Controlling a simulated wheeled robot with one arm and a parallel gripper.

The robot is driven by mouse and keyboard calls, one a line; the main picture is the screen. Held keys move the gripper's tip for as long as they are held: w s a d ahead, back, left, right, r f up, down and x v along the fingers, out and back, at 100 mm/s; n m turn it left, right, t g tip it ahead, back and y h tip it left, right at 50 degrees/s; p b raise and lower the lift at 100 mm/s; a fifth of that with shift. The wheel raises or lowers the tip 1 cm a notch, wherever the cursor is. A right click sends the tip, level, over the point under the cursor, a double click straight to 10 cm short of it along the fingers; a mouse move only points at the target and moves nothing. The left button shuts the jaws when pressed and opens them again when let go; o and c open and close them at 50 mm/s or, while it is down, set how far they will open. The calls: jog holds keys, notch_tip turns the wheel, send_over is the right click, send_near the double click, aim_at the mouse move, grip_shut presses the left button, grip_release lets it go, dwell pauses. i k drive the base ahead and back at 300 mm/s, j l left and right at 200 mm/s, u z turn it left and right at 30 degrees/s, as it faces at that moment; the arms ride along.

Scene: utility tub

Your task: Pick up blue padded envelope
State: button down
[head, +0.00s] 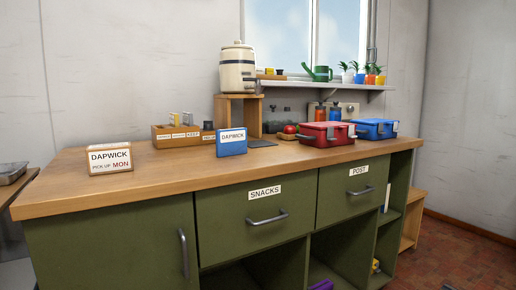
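A blue, flat-fronted item with a white DAPWICK label (231,149) stands upright on the wooden counter, right of a small wooden organiser. It is the only thing that could pass for the blue padded envelope, but I cannot tell its material or thickness from here. Nothing stands directly in front of it. My gripper is not in view.
The wooden counter (170,182) tops green cabinets. A DAPWICK PICK UP MON box (110,158) stands left, the organiser (176,137) behind. A wooden stand (253,118) holds a dispenser (238,69). Red (326,135) and blue (375,129) cases sit right. Counter front is clear.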

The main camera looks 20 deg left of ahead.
aim_at(229, 142)
jog(key=u, duration=1.1)
